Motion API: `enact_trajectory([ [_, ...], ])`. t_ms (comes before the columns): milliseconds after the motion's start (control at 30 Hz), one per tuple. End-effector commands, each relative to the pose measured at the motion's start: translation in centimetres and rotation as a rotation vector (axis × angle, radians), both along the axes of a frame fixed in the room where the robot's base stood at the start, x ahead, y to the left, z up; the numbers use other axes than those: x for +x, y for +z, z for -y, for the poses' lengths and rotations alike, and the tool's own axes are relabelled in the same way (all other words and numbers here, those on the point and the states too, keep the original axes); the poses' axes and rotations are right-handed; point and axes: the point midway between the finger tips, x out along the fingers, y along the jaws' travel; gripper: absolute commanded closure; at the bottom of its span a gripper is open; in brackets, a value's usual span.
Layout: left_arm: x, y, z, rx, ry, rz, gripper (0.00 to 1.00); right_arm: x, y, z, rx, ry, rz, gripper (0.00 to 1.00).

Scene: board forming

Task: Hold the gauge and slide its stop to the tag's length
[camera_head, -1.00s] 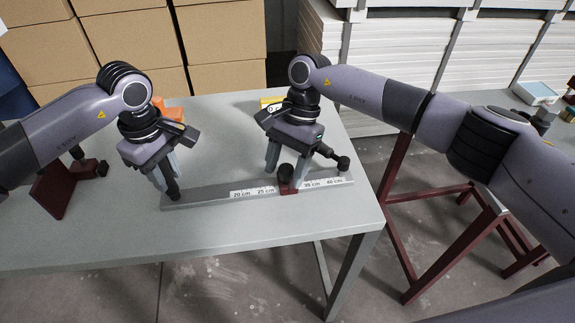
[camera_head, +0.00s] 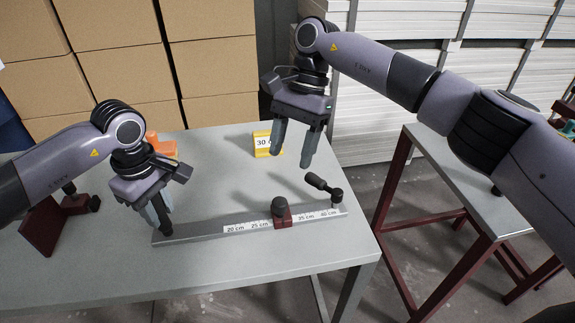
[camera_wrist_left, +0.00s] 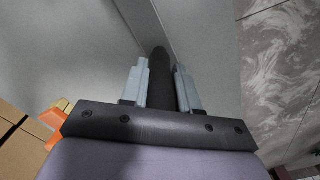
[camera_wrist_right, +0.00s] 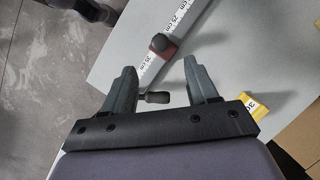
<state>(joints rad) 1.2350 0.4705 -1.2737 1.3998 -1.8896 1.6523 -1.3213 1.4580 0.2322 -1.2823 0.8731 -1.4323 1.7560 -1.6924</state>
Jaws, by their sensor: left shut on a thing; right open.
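The gauge (camera_head: 195,233) is a long grey bar with a white centimetre scale, lying along the table's front. Its red stop (camera_head: 283,221) with a dark knob sits between the 25 cm and 35 cm labels, covering the mark there; it also shows in the right wrist view (camera_wrist_right: 163,46). A dark lever (camera_head: 322,186) stands at the bar's right end. The yellow tag (camera_head: 266,143) reads 30, its unit partly hidden by my right gripper. My left gripper (camera_head: 163,229) is shut on the gauge's dark post (camera_wrist_left: 160,75) at the left end. My right gripper (camera_head: 292,158) is open and empty, above and behind the stop.
An orange object (camera_head: 160,146) and a dark red bracket (camera_head: 45,230) lie on the left of the table (camera_head: 215,170). Cardboard boxes (camera_head: 215,50) stand behind. A second table (camera_head: 440,175) with a red frame is at the right. The table's middle is clear.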

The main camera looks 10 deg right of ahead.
Motion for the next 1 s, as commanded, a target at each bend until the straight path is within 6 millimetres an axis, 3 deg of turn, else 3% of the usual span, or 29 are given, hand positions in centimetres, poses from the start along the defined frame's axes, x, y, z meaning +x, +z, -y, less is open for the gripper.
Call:
enact_trajectory([
  [300, -0.2, -0.3, 0.1, 0.000, -0.003, -0.006, 1.00, 0.1, 0.4, 0.1, 0.000, 0.001, -0.001, 0.42],
  [333, -0.2, -0.3, 0.1, 0.000, -0.003, -0.006, 0.67, 0.1, 0.4, 0.1, 0.000, 0.001, -0.001, 0.42],
  [400, -0.2, -0.3, 0.1, 0.000, -0.003, -0.005, 0.44, 0.1, 0.4, 0.1, 0.000, 0.001, -0.001, 0.42],
  [433, -0.1, -0.2, 0.1, 0.000, -0.002, -0.005, 0.41, 0.1, 0.4, 0.1, 0.000, 0.001, 0.000, 0.42],
  [767, 0.0, 0.2, 0.1, 0.000, -0.001, -0.001, 0.41, 0.1, 0.4, 0.1, 0.000, 0.001, 0.000, 0.42],
  [1000, 0.1, 4.1, 0.0, -0.001, 0.000, 0.003, 0.41, 0.1, 0.4, 0.1, 0.000, 0.001, 0.000, 0.42],
])
